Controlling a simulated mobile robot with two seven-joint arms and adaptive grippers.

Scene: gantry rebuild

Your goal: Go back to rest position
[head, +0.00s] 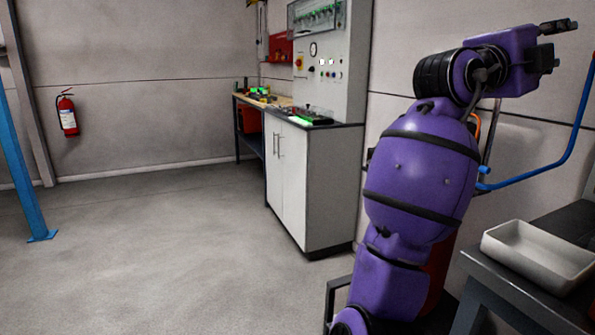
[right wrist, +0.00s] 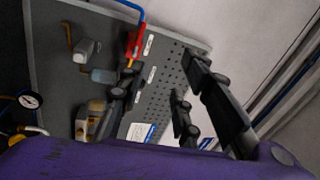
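My right arm is purple and stands raised at the right of the head view, bent at the top. Its dark gripper (head: 562,26) points right in the upper right corner, high above the floor. In the right wrist view the dark fingers of the right gripper (right wrist: 162,65) stand apart with nothing between them. My left arm and left gripper are not in view.
A pale tray (head: 540,257) sits on a dark table (head: 507,290) below right of my arm. A blue pipe (head: 548,172) runs close behind the arm. A white cabinet (head: 288,180) stands left. The grey floor is clear. A grey pegboard (right wrist: 62,25) faces the right wrist.

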